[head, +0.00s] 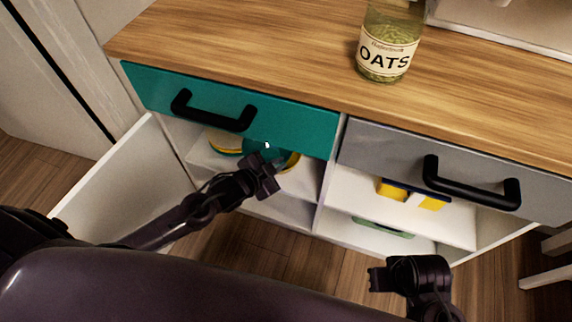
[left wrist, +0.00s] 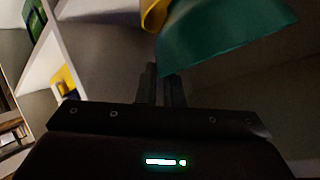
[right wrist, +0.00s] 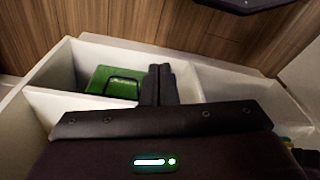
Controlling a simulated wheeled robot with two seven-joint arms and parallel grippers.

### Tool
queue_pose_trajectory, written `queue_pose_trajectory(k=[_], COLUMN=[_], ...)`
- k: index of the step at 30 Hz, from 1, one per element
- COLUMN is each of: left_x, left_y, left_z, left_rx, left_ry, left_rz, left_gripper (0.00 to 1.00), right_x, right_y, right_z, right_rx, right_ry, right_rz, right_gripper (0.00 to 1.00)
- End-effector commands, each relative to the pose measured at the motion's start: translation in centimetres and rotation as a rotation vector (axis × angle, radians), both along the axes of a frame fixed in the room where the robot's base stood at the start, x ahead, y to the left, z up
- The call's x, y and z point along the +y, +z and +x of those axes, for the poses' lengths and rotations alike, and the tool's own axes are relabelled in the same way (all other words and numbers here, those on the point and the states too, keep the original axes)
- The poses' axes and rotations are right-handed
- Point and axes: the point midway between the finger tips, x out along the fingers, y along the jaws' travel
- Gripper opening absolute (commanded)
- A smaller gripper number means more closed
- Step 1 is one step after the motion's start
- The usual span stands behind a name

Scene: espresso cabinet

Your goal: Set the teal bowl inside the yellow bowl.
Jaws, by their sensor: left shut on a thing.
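My left gripper (head: 268,168) reaches into the left open compartment under the teal drawer. It is shut on the teal bowl (left wrist: 225,38), whose wall fills the upper right of the left wrist view. In the head view only bits of teal show behind the gripper. Yellow surfaces of what looks like the yellow bowl (head: 291,162) show beside the gripper and farther left; yellow also shows in the left wrist view (left wrist: 154,14). Whether the bowls touch or nest is hidden. My right gripper (right wrist: 160,85) is shut and empty, outside the cabinet at the right.
The teal drawer (head: 290,122) and grey drawer (head: 390,163) hang above the shelves, with protruding black handles. An oats jar (head: 386,50) stands on the wooden top. The right compartment holds a yellow-and-blue item (head: 430,203) and a green item (head: 385,229). The left door (head: 130,185) stands open.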

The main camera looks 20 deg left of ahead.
Motion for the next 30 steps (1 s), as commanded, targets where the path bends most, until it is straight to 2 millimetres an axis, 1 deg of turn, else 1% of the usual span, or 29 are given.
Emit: queue_pose_trajectory(k=[1, 3, 8, 11, 12, 15, 17, 25, 30], left_x=[-0.5, -0.8, -1.1, -1.6, -1.5, -1.5, -1.5, -1.5, -1.5], left_y=[0.1, 0.1, 0.1, 0.2, -0.9, -2.7, -3.3, -3.4, -3.9], left_z=[1.1, 1.9, 2.8, 3.7, 3.5, 3.4, 3.5, 3.5, 3.5], left_rx=[-0.006, -0.005, -0.002, -0.004, 0.001, 0.001, 0.000, -0.003, -0.002], left_ry=[-0.002, -0.001, -0.001, -0.002, -0.002, -0.002, 0.000, -0.002, -0.002], left_rz=[-0.002, -0.002, 0.000, -0.002, 0.000, 0.000, 0.001, 0.000, -0.001], left_gripper=[0.00, 0.00, 0.00, 0.00, 0.00, 0.00, 0.00, 0.00, 0.00], right_x=[0.2, 0.4, 0.5, 0.7, 0.9, 1.6, 1.9, 2.0, 2.2], right_y=[-0.3, -0.3, -0.4, -0.5, -0.8, -1.1, -1.1, -0.9, -1.1], right_z=[0.0, 0.2, 0.2, 0.3, 0.4, 0.7, 0.9, 1.0, 1.1], right_rx=[-0.007, -0.018, -0.028, -0.036, -0.045, -0.083, -0.100, -0.109, -0.118], right_ry=[0.004, 0.007, 0.011, 0.014, 0.017, 0.033, 0.038, 0.041, 0.043], right_rz=[0.004, 0.009, 0.014, 0.018, 0.023, 0.043, 0.052, 0.056, 0.061], right_gripper=[0.00, 0.00, 0.00, 0.00, 0.00, 0.00, 0.00, 0.00, 0.00])
